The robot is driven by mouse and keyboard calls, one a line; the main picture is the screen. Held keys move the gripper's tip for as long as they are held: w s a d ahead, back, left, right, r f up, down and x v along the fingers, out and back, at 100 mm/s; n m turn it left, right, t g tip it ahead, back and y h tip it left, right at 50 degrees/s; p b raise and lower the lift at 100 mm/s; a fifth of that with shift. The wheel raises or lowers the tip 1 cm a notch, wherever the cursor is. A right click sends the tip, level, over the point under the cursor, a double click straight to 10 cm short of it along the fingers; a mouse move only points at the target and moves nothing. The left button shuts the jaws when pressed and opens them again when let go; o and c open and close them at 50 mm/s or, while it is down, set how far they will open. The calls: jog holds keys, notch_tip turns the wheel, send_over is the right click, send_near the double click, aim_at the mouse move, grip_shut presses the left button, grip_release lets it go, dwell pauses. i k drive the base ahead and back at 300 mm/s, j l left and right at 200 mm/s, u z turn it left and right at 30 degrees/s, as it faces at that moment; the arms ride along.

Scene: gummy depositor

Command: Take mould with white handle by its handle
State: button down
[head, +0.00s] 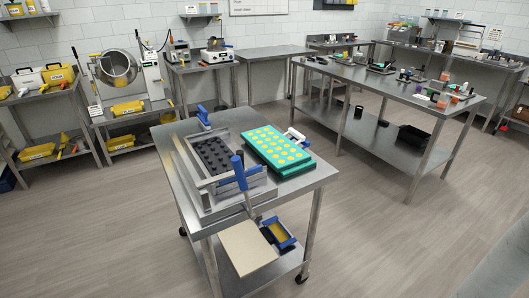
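The mould (278,151) is a teal-green slab with rows of yellow round cavities. It lies flat on the right part of the steel cart's top (306,184). A white handle (295,134) shows at the mould's back right edge, partly hidden behind it; how it joins the mould is too small to tell. My gripper is not in view.
Left of the mould is a metal frame (207,205) holding a dark studded plate (214,157). A blue grip (239,172) stands up at the frame's front, above a beige panel (247,248). A long steel table (392,92) stands behind right. Floor right of the cart is clear.

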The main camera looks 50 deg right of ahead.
aim_at(282, 154)
jog(key=z, duration=1)
jog(key=i+l+u, duration=0.1)
jog(key=l, duration=0.25)
jog(key=l+u, duration=0.1)
jog(key=l, duration=0.25)
